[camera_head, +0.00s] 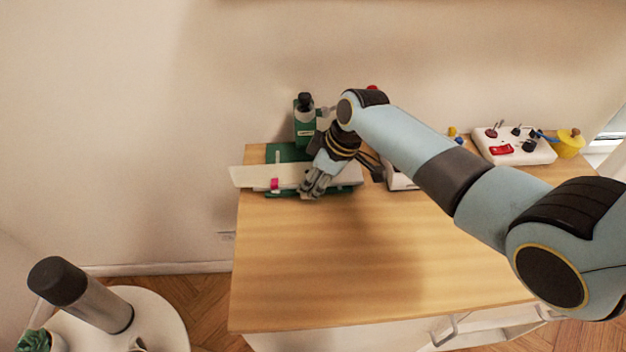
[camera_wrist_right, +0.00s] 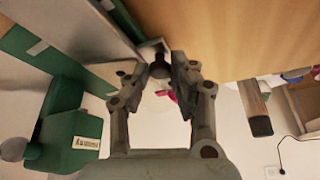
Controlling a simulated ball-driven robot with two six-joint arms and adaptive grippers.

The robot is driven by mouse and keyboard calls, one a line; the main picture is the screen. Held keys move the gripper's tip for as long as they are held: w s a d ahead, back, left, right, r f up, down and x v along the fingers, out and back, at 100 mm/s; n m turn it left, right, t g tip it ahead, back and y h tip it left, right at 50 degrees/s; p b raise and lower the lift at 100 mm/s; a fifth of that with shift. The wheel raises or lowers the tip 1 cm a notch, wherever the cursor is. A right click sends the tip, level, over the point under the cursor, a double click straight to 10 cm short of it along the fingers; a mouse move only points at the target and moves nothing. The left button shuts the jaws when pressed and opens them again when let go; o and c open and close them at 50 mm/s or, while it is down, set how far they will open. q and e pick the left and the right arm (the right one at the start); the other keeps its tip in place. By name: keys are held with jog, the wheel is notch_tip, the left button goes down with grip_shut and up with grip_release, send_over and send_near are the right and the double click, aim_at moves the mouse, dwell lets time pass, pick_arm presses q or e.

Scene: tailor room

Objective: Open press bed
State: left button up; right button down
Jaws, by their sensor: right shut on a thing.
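The press stands at the back left of the wooden table, with a green base and a green upright part (camera_head: 304,128). Its long pale bed (camera_head: 255,177) lies across the green base, and its left end sticks out past the table edge. My right gripper (camera_head: 312,187) is at the front right part of the bed. In the right wrist view its fingers (camera_wrist_right: 165,68) close around a small dark knob (camera_wrist_right: 158,69) by the grey bed edge. The press's green part with a white label (camera_wrist_right: 88,143) shows at lower left there. My left gripper is in neither view.
A white box with red and dark controls (camera_head: 515,150) and a yellow pot (camera_head: 569,143) stand at the back right. The front of the wooden table (camera_head: 340,285) is clear. My right arm hides part of the table's back and right side.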

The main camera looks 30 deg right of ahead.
jog(key=shift+s+a+p, duration=0.15)
jog(key=shift+s+p, duration=0.25)
jog(key=shift+p, duration=0.05)
jog(key=c, duration=1.1)
grip_release()
jog(key=v, duration=1.2)
jog(key=shift+s, duration=0.1)
